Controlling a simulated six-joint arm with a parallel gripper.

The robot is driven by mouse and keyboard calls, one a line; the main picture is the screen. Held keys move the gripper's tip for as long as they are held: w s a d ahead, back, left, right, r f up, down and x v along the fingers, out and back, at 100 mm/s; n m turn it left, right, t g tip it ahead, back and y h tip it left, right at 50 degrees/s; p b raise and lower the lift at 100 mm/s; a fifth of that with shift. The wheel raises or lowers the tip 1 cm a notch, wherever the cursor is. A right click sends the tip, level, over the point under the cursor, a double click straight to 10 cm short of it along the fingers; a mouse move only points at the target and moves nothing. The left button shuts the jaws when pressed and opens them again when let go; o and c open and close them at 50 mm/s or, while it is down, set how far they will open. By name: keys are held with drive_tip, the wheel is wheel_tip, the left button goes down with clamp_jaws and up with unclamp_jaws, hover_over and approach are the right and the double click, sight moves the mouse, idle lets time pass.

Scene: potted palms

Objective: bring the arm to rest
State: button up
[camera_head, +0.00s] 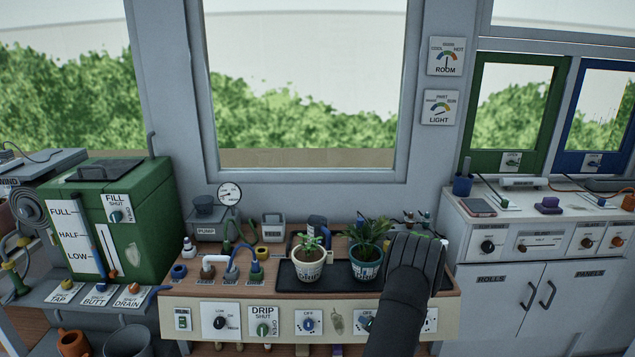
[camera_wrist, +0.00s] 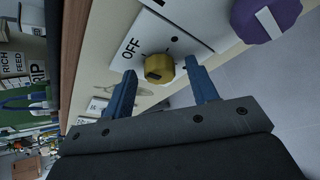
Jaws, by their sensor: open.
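My gripper (camera_wrist: 160,66) is open in the wrist view, with its two blue fingers spread apart. A yellow knob (camera_wrist: 158,69) on a white plate marked OFF lies between or just beyond the fingertips, with a gap visible on each side. In the head view my dark arm (camera_head: 408,272) reaches up over the front right of the wooden bench, and the fingers cannot be made out there. I see nothing held in the jaws.
Two potted plants in a white pot (camera_head: 306,265) and a teal pot (camera_head: 366,262) stand on a black tray (camera_head: 290,277) close left of my arm. A purple knob (camera_wrist: 265,14) is near the fingers. A green tank (camera_head: 150,225) stands left; a white cabinet (camera_head: 505,285) stands right.

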drive_tip(key=m+t, duration=0.1)
drive_tip(key=m, duration=0.4)
drive_tip(key=m+t, duration=0.2)
drive_tip(key=m, duration=0.3)
drive_tip(key=f+m+t+y, duration=0.1)
drive_tip(key=m+t, duration=0.1)
drive_tip(key=m, duration=0.2)
drive_tip(key=shift+s+m, duration=0.2)
drive_tip(key=shift+m, duration=0.2)
drive_tip(key=shift+o, duration=0.5)
idle(1.4)
